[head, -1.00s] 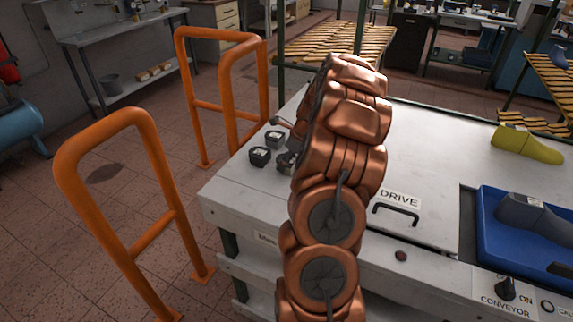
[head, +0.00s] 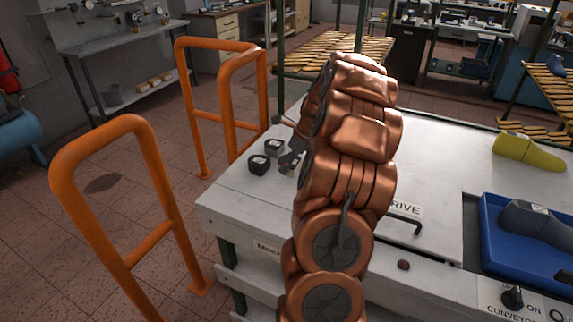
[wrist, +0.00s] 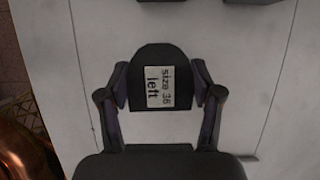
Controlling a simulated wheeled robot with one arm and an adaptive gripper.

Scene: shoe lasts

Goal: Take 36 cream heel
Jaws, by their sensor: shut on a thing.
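My gripper (wrist: 161,92) is shut on a dark, round-topped block (wrist: 181,98), with one finger on each side of it. The block carries a white label reading "size 36 left". It looks near-black, not cream, in the wrist view. Those blocks, the near one (head: 259,165) and the far one (head: 274,147), stand on the table with pale labels on top.
The white table (head: 236,200) has a DRIVE label and a black handle. A blue tray (head: 489,240) holding a grey last (head: 536,220) lies at right, with a yellow-green last (head: 528,151) behind. Orange rails (head: 70,195) stand left. Wooden slatted racks (head: 335,55) stand behind.

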